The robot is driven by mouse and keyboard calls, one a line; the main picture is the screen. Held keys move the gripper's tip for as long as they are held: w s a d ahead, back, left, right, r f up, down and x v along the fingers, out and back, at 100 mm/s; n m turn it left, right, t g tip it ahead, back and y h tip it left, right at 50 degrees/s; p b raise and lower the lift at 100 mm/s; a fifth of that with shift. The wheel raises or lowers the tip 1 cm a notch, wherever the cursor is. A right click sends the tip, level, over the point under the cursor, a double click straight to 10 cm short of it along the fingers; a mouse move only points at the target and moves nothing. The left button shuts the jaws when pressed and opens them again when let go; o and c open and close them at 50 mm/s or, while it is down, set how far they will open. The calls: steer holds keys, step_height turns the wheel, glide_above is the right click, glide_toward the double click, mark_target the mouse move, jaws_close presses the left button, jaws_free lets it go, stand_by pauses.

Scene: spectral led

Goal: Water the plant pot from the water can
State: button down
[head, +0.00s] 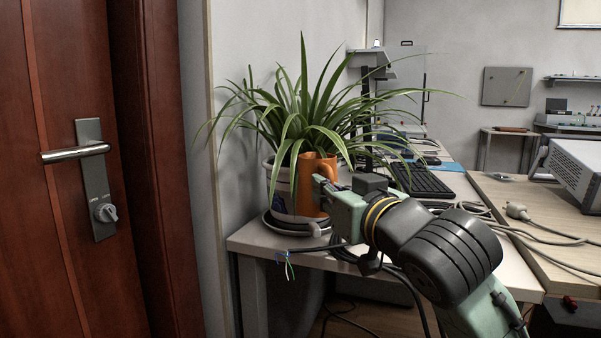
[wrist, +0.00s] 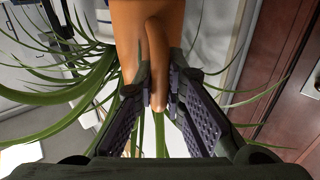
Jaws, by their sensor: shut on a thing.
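The plant pot (head: 281,188) is pale with a dark mark and holds a spider plant (head: 305,110) with long green leaves. It stands on a round grey base at the left end of the desk. The orange water can (head: 312,180) is in front of the pot, among the leaves, and looks upright in the head view. My gripper (head: 324,188) is at its right side. In the wrist view the fingers of my gripper (wrist: 159,105) are shut on the orange can (wrist: 147,35), at its handle. I see no water, and the can's spout is not clear.
A brown door (head: 70,170) and a wall are close on the left. A grey instrument box (head: 577,170) stands on the right-hand table.

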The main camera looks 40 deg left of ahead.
mark_target(330, 172)
steer(key=shift+r+p, duration=2.8)
steer(key=shift+r, duration=0.2)
steer(key=shift+f, duration=0.1)
steer(key=shift+s+f, duration=0.1)
